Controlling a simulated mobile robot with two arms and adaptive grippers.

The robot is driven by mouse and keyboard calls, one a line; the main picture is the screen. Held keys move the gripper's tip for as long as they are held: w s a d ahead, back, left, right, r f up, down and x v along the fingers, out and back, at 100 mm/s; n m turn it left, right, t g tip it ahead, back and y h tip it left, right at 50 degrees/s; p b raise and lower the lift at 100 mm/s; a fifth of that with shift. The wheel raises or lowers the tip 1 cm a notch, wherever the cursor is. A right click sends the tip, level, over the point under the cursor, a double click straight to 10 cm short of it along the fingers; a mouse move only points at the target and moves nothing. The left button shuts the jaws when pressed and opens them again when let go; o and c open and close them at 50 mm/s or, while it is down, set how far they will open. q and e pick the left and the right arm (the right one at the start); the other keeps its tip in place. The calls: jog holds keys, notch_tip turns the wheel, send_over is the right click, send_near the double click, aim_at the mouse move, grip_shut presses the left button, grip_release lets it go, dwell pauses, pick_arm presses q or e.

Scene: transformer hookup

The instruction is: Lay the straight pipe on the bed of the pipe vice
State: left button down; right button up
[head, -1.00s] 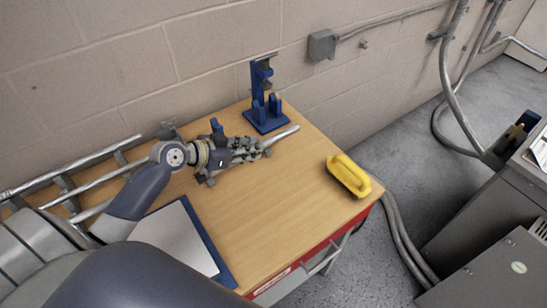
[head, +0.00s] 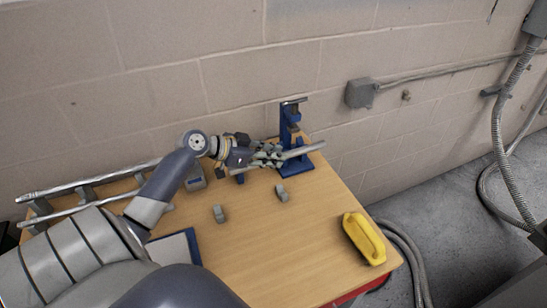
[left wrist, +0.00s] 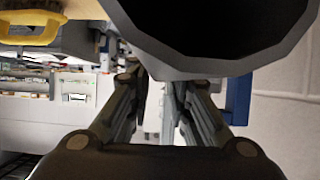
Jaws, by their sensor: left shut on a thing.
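My left gripper (head: 268,157) is shut on the straight pipe (head: 305,150), a grey metal tube. The pipe's free end sticks out to the right, across the blue pipe vice (head: 298,168) at the table's back edge. The pipe overlaps the vice's lower part in the head view; I cannot tell whether it touches the bed. In the left wrist view, the pipe's wide dark open end (left wrist: 210,30) fills the top, above the gripper fingers (left wrist: 155,100). A blue strip of the vice (left wrist: 238,97) shows at right. My right gripper is not in view.
Two small grey supports (head: 219,213) (head: 282,193) stand empty on the wooden table (head: 260,245). A yellow tool (head: 363,238) lies at the right edge. A rack with long pipes (head: 95,180) stands at the left by the wall.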

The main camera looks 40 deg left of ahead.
pick_arm(q)
jog(key=w+a+f+b, duration=0.4)
jog(key=a+b, duration=0.3)
jog(key=b, duration=0.2)
jog(key=shift+a, duration=0.3)
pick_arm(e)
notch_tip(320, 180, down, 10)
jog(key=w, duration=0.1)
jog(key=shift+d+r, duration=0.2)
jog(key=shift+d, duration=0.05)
pick_arm(q)
jog(key=shift+f, duration=0.1)
jog(key=c, duration=1.4)
grip_release()
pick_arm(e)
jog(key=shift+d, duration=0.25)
pick_arm(q)
jog(key=shift+s, duration=0.1)
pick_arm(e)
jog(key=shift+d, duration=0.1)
